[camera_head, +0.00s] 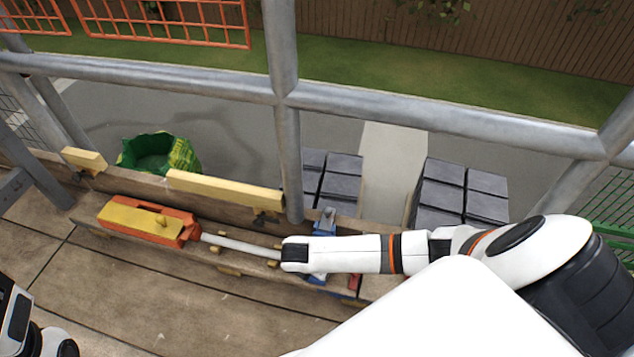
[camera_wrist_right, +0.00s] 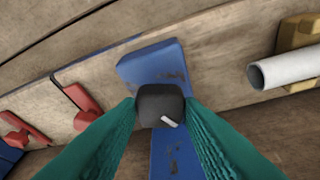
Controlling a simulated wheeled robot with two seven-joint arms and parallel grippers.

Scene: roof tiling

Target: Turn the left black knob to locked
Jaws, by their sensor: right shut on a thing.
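In the right wrist view a black knob (camera_wrist_right: 158,98) with a short white mark sits on a blue plate (camera_wrist_right: 155,66). The mark points toward the lower right of that picture. My right gripper (camera_wrist_right: 161,112) has its two green fingers closed on the sides of the knob. In the head view the blue plate (camera_head: 325,222) shows above and below my right arm, which hides the knob and the fingertips. I cannot tell from the mark whether the knob is locked. No second knob shows clearly. My left gripper is not in view; only part of my left arm shows at lower left.
An orange and yellow tool (camera_head: 148,219) lies on the wooden ledge, with a white pipe (camera_head: 240,245) to its right. Red clips (camera_wrist_right: 84,104) are left of the plate. Grey scaffold rails (camera_head: 430,112) cross behind. A green bag (camera_head: 183,155) and grey tile stacks (camera_head: 463,190) stand below.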

